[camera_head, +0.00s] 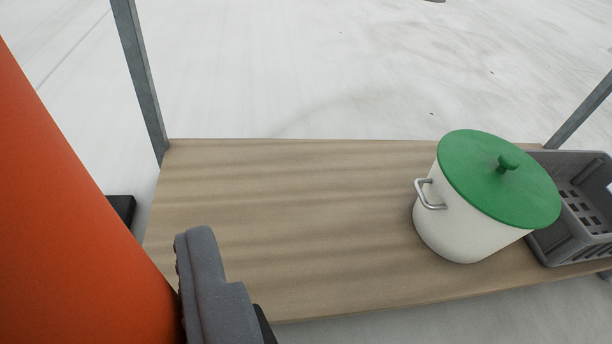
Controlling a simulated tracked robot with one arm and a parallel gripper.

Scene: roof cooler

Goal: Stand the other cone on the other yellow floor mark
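A large orange surface, which looks like the cone (65,210), fills the left side of the head camera view, very close to the camera. Its tip and most of its base are out of view. One grey finger of my gripper (208,285) lies against the cone's right side. The other finger is hidden behind the cone or outside the picture. The gripper appears shut on the cone. A small black piece (122,208) shows behind the cone's edge; I cannot tell whether it belongs to the cone. No yellow floor mark is in view.
A wooden table top (290,210) with grey metal posts (140,80) lies ahead. A white pot with a green lid (495,180) stands on its right part, beside a grey crate (572,225). The table's left and middle are bare. Pale open floor (330,65) lies beyond.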

